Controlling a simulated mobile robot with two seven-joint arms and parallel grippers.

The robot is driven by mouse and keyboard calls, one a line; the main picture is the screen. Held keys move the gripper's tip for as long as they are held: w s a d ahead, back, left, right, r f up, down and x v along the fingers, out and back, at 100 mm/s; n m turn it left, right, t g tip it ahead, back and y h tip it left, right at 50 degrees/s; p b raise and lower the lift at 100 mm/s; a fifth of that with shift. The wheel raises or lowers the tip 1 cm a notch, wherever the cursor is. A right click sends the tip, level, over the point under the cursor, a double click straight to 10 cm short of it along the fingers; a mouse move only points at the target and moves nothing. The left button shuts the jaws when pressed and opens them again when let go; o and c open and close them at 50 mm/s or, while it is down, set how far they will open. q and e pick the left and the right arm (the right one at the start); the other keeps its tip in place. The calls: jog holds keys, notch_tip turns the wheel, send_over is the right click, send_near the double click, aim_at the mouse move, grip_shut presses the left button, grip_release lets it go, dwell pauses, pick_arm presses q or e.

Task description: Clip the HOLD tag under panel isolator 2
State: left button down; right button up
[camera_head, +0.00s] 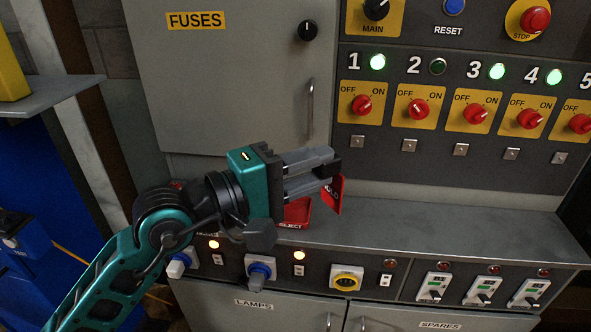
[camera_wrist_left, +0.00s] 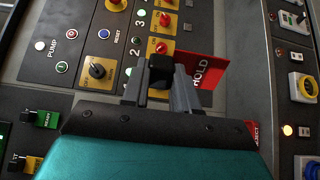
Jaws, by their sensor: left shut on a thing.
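My left gripper (camera_head: 328,172) is shut on the red HOLD tag (camera_head: 335,194), above the grey ledge and left of the isolator row. In the left wrist view the tag (camera_wrist_left: 202,68) sticks out to the right of the fingers with its white lettering readable. Panel isolator 2 (camera_head: 419,108) is a red knob on a yellow OFF/ON plate; its lamp (camera_head: 437,67) is dark. A small bare metal square (camera_head: 409,146) sits below it, up and right of my gripper. My right gripper is in neither view.
A red tag ending in "JECT" (camera_head: 297,212) is on the grey ledge (camera_head: 430,233), partly behind my gripper. The FUSES cabinet (camera_head: 225,80) and its handle (camera_head: 310,108) stand behind my arm. The ledge to the right is clear. Isolators 1 (camera_head: 362,105) and 3 (camera_head: 475,111) flank isolator 2.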

pick_arm(q)
jog(key=shift+w+d+t, duration=0.1)
jog(key=shift+d+t, duration=0.15)
jog(key=shift+t, duration=0.05)
jog(key=s+a+f+n+t+y, duration=0.1)
jog(key=a+f+n+t+y, duration=0.1)
jog(key=a+f, duration=0.3)
jog(key=s+a+f+n+t+y, duration=0.1)
jog(key=a+f+n+t+y, duration=0.2)
jog(key=a, duration=1.1)
notch_tip(320, 180, down, 3)
jog(key=shift+s+a+f+y, duration=0.15)
jog(key=shift+s+y, duration=0.15)
jog(key=shift+y, duration=0.3)
